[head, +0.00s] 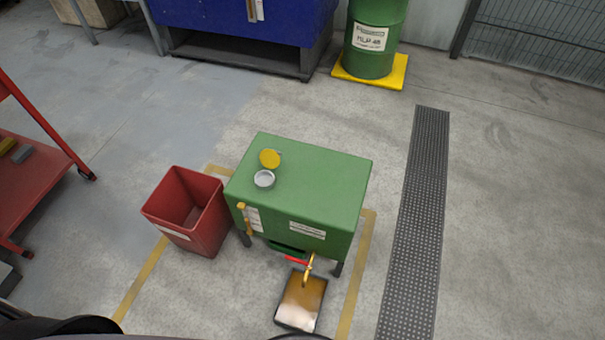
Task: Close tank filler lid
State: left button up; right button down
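A green tank (315,178) stands on short legs on the floor in the middle of the head view. On its top, toward the left, is a round grey filler neck (264,179). A yellow filler lid (270,158) stands tilted up behind the neck, so the filler is open. A tap with a red handle (297,261) sits low on the tank's front. Neither of my grippers is in view.
A red bin (188,212) stands left of the tank. A drip tray (301,302) with brownish content lies below the tap. A floor grating (413,220) runs at right. A green drum (374,40) stands on a yellow base behind. A red cart (40,185) is at left.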

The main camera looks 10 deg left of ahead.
aim_at(270, 158)
jog(key=k+l, duration=0.1)
jog(key=k, duration=0.75)
jog(key=l, duration=0.05)
